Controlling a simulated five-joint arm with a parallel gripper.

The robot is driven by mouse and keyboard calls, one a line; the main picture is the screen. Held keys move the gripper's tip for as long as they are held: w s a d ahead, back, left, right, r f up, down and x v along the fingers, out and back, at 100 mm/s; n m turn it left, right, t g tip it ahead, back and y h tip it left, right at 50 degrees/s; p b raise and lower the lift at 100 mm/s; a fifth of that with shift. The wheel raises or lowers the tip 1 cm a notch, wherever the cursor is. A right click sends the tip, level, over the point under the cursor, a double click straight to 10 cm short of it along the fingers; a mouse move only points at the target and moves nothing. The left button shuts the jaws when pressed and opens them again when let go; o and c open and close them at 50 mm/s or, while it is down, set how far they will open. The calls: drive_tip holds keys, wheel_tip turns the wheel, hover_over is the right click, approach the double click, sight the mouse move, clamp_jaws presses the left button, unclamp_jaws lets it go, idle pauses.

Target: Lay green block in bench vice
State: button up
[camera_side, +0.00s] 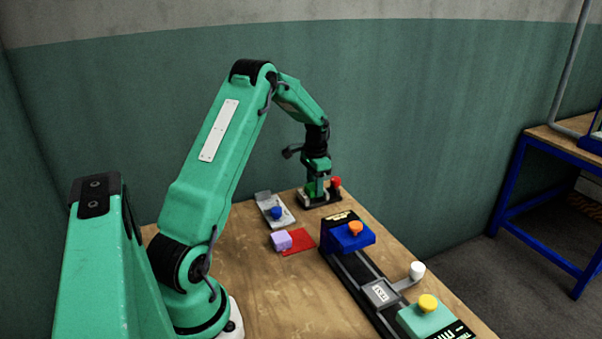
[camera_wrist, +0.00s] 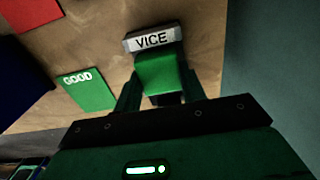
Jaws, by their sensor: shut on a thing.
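My gripper (camera_side: 317,187) points down over the bench vice (camera_side: 306,204) at the far end of the wooden table. In the wrist view my gripper (camera_wrist: 160,88) is shut on the green block (camera_wrist: 160,72), with a finger on each side of it. The block lies close by the light grey vice jaw labelled VICE (camera_wrist: 151,41). In the side view the green block (camera_side: 311,190) shows only partly, low at the vice. A red knob (camera_side: 336,182) is at the vice's right. I cannot tell whether the block touches the vice bed; my fingers and palm hide the rest.
A pale device with a blue knob (camera_side: 276,213) stands left of the vice. A lilac block (camera_side: 282,240) sits by a red square (camera_side: 300,242). A blue press with an orange knob (camera_side: 350,240) stands nearer. A green GOOD square (camera_wrist: 88,89) lies left of the vice in the wrist view.

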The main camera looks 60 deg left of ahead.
drive_tip(key=shift+f, duration=0.7)
idle(1.1)
drive_tip(key=o, duration=1.1)
drive_tip(key=shift+r, duration=3.9)
drive_tip(key=shift+d+r, duration=0.1)
